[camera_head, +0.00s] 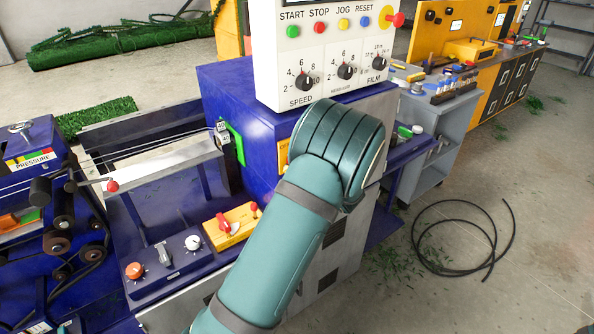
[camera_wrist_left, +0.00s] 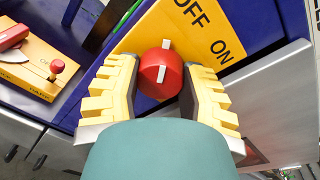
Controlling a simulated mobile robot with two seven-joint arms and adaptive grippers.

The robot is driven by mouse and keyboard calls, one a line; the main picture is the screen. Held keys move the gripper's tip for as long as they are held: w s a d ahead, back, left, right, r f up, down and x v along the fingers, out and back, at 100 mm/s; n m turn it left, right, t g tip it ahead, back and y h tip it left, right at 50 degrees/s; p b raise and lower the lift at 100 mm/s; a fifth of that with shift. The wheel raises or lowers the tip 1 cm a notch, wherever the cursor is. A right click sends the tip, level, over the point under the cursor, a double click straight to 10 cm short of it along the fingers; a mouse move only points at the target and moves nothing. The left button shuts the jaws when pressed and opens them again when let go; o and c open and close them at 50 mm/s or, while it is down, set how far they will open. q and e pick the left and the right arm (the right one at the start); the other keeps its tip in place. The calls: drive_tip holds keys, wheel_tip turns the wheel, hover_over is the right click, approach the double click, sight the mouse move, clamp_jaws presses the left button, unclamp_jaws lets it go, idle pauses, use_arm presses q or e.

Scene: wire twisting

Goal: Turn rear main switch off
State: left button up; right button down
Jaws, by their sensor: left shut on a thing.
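The rear main switch is a red round knob (camera_wrist_left: 160,75) with a white line, on a yellow plate (camera_wrist_left: 205,45) marked OFF and ON in the left wrist view. The white line runs roughly up the picture, to the left of both words. My left gripper (camera_wrist_left: 161,68) has its yellow fingers on either side of the knob and is shut on it. In the head view only a sliver of the yellow plate (camera_head: 283,154) shows; my arm hides the knob and the gripper. My right gripper is in neither view.
A white control box (camera_head: 330,60) with buttons and dials stands above the switch. A second yellow plate with a red switch (camera_head: 230,224) sits lower left, beside a panel of knobs (camera_head: 165,262). A grey cart (camera_head: 440,120) stands right; a black cable coil (camera_head: 462,235) lies on open floor.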

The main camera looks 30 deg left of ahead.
use_arm(q)
drive_tip(key=shift+n+b, duration=0.8)
drive_tip(key=o, duration=1.3)
drive_tip(key=shift+w, duration=0.1)
drive_tip(key=shift+c, duration=0.2)
drive_tip(key=shift+d, duration=0.1)
drive_tip(key=v, duration=1.2)
